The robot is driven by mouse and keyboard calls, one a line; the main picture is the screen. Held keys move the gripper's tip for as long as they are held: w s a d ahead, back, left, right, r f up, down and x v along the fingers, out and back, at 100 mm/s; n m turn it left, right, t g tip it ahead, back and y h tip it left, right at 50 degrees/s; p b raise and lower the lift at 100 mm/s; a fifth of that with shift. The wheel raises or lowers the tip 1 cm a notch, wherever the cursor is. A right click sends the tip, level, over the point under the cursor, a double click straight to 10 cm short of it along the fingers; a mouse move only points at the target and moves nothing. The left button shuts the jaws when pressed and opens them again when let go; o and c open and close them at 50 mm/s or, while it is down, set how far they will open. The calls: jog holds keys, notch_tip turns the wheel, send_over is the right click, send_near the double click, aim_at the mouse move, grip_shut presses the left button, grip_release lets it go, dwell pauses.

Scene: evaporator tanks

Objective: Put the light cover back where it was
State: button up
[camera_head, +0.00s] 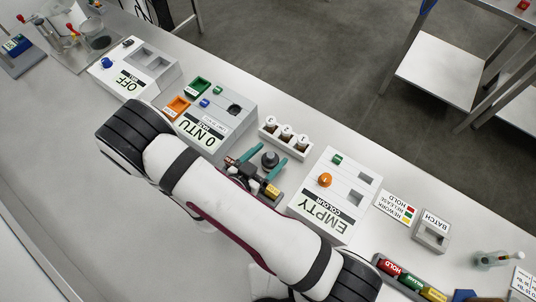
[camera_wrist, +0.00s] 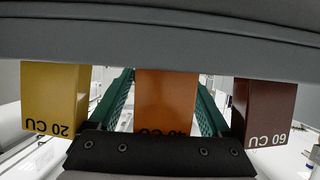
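My gripper (camera_head: 271,155) has two teal fingers spread apart, pointing toward the back of the bench. A dark grey round cap with a knob (camera_head: 270,159), which looks like the light cover, shows between the fingertips in the camera_head view. I see clearance beside it, but cannot tell its height relative to the fingers. The wrist view shows the teal fingers (camera_wrist: 163,105) apart, with an orange block (camera_wrist: 167,100) between them in the picture; the cap is not clear there. The NTU meter (camera_head: 215,115) stands to the left, with a dark round well (camera_head: 234,109) on its top.
A yellow 20 CU block (camera_wrist: 52,98) and a dark brown 60 CU block (camera_wrist: 264,112) flank the orange one. A white three-vial rack (camera_head: 286,138) stands just behind the fingers. The COLOUR meter (camera_head: 337,192) is close on the right. The front bench is clear at left.

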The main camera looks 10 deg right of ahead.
jog(key=shift+r, duration=0.1)
jog(key=shift+r, duration=0.4)
jog(key=v, duration=1.2)
jog(key=shift+r, duration=0.15)
